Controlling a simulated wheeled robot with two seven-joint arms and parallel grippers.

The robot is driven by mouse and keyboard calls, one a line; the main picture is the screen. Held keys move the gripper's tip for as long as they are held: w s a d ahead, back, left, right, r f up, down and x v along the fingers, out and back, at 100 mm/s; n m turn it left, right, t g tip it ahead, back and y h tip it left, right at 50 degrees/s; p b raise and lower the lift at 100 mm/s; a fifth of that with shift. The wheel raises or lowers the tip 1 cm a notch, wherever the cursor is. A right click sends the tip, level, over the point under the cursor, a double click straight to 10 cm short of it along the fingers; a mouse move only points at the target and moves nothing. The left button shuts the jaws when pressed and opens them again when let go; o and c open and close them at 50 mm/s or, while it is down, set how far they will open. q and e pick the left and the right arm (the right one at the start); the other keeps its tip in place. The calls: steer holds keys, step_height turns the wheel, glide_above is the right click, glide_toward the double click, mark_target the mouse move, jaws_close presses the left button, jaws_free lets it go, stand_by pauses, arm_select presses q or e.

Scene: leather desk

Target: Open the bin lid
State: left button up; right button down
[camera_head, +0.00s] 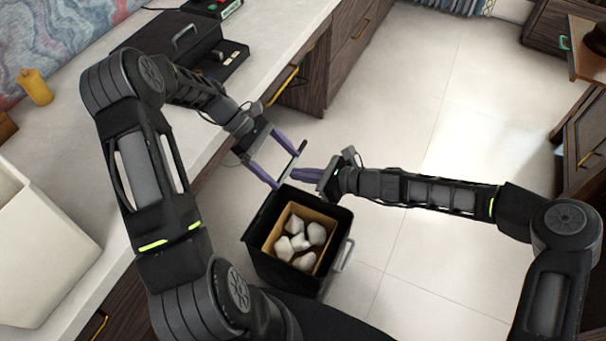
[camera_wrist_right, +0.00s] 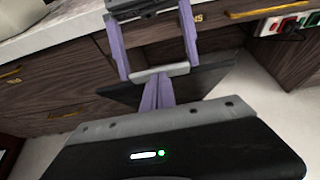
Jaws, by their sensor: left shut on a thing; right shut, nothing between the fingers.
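The black bin (camera_head: 337,262) stands on the floor below the desk edge. Its top is uncovered, and several crumpled white pieces (camera_head: 299,242) lie in its tan inner box (camera_head: 271,240). A thin dark panel, which looks like the lid (camera_wrist_right: 212,82), is raised and tilted above the bin's far side.
The white desk (camera_head: 262,55) runs along the left, with wooden drawers (camera_head: 340,50) below. A black case (camera_head: 170,45), a yellow candle (camera_head: 35,87) and a large white container (camera_head: 40,245) are on it. The tiled floor to the right is open.

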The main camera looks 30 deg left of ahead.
arm_select(q)
steer(key=shift+d, duration=0.3)
arm_select(e)
steer(key=shift+s+a+r, duration=0.1)
steer(key=shift+a+r, duration=0.2)
steer(key=shift+a, duration=0.2)
steer(key=shift+s+a+r, duration=0.1)
steer(key=shift+a+r, duration=0.2)
steer(key=shift+a, duration=0.2)
arm_select(q)
steer(key=o, duration=1.8)
steer(key=shift+a, duration=0.15)
arm_select(e)
steer(key=shift+w+d+f, duration=0.1)
steer(key=shift+f, duration=0.05)
arm_select(q)
steer(key=shift+a+r, duration=0.15)
steer(key=shift+a, duration=0.05)
steer(key=v, duration=0.7)
arm_select(e)
steer(key=shift+d, duration=0.1)
